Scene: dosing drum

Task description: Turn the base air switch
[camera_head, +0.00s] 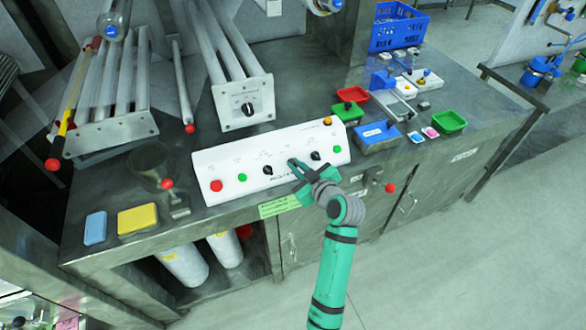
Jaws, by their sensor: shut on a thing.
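A white control panel (205,168) lies along the front of the grey bench. It carries a red button (216,186), green buttons and small black rotary switches. One black switch (267,170) is left of my gripper and another (315,155) is right of it; both are clear of it. My gripper (294,165), at the end of the green arm, reaches over the panel from the front right. It is shut on a switch between those two, mostly hidden by the fingers. The panel's lettering is too small to read, so I cannot tell which label belongs to this switch.
A yellow block (138,219) and a blue block (95,228) lie at the bench's left. Green, red and blue trays and a blue crate (398,27) stand at the right. Tubes on a plate with a black knob (248,108) rise behind the panel. The floor in front right is clear.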

